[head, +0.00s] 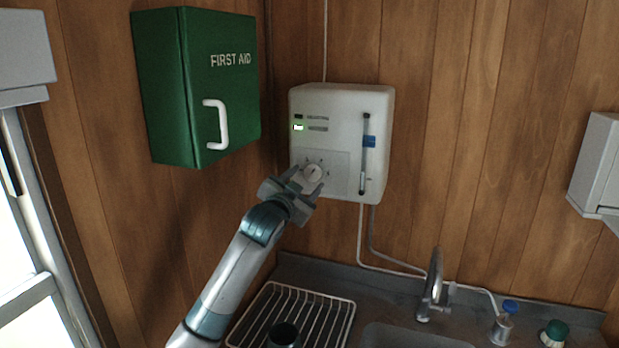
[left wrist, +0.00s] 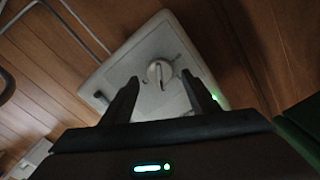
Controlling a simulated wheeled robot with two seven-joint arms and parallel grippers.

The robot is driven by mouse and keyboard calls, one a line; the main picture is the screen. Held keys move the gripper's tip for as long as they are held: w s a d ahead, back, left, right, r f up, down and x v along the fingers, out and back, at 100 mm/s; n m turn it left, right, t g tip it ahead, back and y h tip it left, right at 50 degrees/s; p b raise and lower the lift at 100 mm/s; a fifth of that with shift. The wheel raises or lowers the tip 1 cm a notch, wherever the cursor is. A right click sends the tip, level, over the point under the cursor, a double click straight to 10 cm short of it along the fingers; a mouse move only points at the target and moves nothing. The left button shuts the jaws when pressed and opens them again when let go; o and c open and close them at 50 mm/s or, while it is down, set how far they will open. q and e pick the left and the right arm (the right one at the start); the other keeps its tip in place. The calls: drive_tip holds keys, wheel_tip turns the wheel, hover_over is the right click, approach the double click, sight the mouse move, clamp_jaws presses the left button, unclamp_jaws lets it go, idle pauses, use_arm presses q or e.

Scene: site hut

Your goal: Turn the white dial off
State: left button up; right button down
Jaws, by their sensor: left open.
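The white dial (head: 313,172) is on the lower left of a white wall box (head: 340,110). In the left wrist view the dial (left wrist: 159,73) shows a raised grip bar and small marks around it. My left gripper (head: 307,182) is open in front of the dial. In the left wrist view its two fingers (left wrist: 160,90) stand on either side of the dial, apart from it. Whether the fingertips reach level with the dial I cannot tell. A green light (head: 298,127) glows on the box's upper left. My right gripper is not in view.
A green first aid cabinet (head: 200,90) with a white handle hangs close to the left of the box. A blue slider (head: 369,141) is on the box's right side. Below are a wire dish rack (head: 340,318), a sink tap (head: 433,285) and cables on the wall.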

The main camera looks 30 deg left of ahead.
sight(311, 176)
use_arm(q)
drive_tip(key=shift+x, duration=1.8)
drive_tip(key=c, duration=1)
